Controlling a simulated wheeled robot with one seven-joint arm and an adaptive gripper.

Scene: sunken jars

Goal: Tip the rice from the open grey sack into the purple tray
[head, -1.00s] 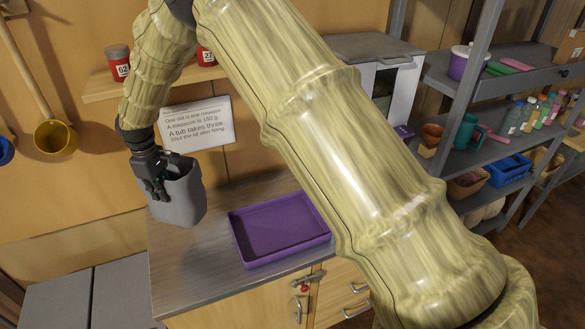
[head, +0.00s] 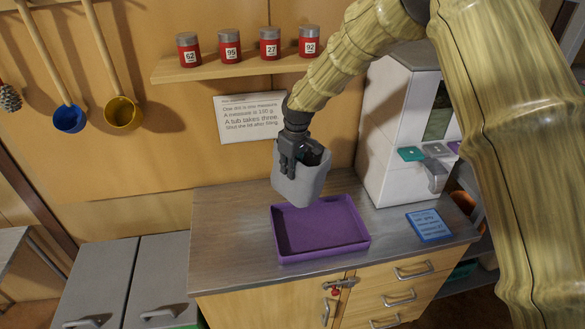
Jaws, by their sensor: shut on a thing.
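The open grey sack (head: 301,184) is in my gripper (head: 300,160), which is shut on its upper edge. The sack looks nearly upright with a slight tilt, and hangs above the back left part of the purple tray (head: 352,251). The tray lies on the counter and its visible floor looks bare. The inside of the sack is hidden from this view, so I cannot see the rice. No grains show falling.
A white machine (head: 395,140) stands right of the tray, with a blue card (head: 428,225) in front of it. A shelf with red jars (head: 230,48) and a notice (head: 248,118) are on the wall behind. The counter (head: 225,235) is clear left of the tray.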

